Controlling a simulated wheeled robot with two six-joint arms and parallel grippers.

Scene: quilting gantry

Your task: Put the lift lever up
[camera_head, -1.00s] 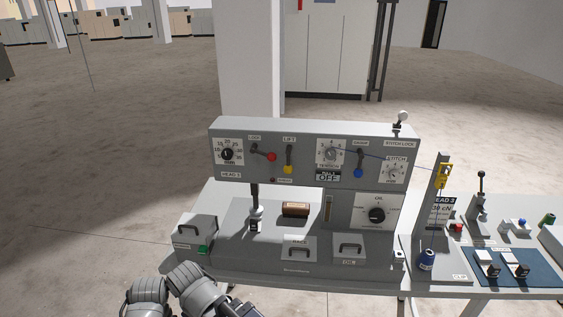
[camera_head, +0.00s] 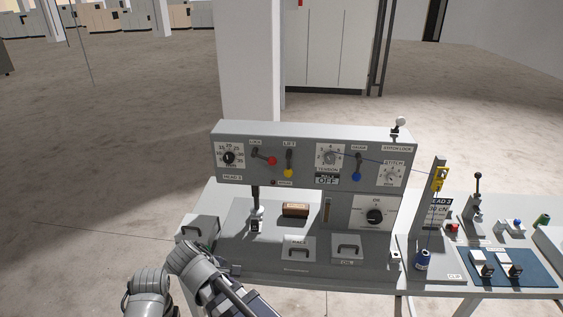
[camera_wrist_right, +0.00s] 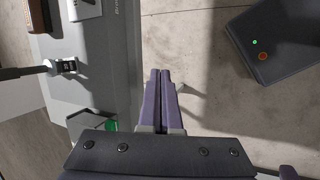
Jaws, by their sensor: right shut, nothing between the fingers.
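The lift lever (camera_head: 288,172) has a yellow knob and sits under its label on the grey front panel (camera_head: 245,177) in the head view. Its knob hangs down below its pivot. My right gripper (camera_wrist_right: 160,76) is shut and empty in the right wrist view. It is low in front of the machine's front edge, well below the lever. In the head view my arm shows at the bottom centre, and the gripper is hard to make out. The lever is outside the right wrist view. My left gripper is not in view.
A red-knobbed lever (camera_head: 272,161) is close left of the lift lever, and a blue-knobbed lever (camera_head: 357,176) hangs farther right. A green button (camera_wrist_right: 111,126) is beside my right gripper.

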